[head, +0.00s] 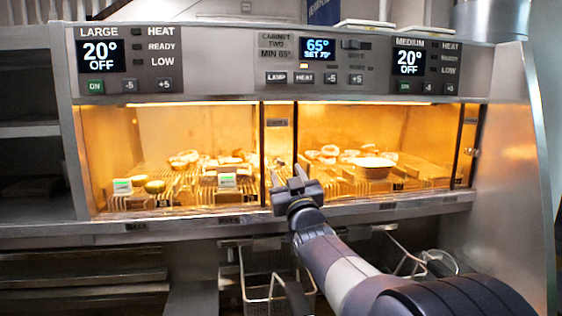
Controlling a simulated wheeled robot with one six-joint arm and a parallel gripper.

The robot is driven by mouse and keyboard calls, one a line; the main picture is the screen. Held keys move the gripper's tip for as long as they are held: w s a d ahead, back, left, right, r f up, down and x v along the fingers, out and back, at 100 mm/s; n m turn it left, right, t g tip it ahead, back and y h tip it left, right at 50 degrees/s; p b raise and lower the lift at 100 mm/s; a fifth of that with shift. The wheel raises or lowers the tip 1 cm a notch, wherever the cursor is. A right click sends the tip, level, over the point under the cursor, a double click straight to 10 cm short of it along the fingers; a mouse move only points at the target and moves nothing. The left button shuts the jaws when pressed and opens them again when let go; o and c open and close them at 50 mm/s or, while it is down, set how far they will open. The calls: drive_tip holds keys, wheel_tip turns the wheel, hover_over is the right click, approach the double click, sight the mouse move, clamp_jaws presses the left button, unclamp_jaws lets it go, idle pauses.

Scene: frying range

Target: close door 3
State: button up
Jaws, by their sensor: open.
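The heated cabinet (280,212) has a lit glass front with a left bay (205,130) and a right bay (375,125). Dark upright edges stand at the middle and at the far right of the front. Door numbers are too small to read, so I cannot tell which panel is door 3 or how far it stands open. My gripper (289,177) is open, in front of the middle of the cabinet near the lower sill. It appears empty. I cannot tell whether it touches a door edge. My arm hides part of the sill.
Food lies on wire racks inside, with a bowl (374,168) in the right bay. The control panel (220,72) with lit displays runs above. Wire baskets (262,285) hang below the sill. Open shelves (28,130) stand at the left, and a steel side wall (515,150) at the right.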

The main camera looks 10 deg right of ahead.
sight(280, 165)
drive_tip(key=w, duration=0.2)
drive_tip(key=a+r, duration=0.1)
drive_tip(key=shift+w+p, duration=0.3)
drive_tip(key=shift+w, duration=0.1)
drive_tip(key=shift+w+r, duration=0.15)
drive_tip(key=shift+w, duration=0.25)
drive_tip(key=shift+c, duration=0.5)
clamp_jaws()
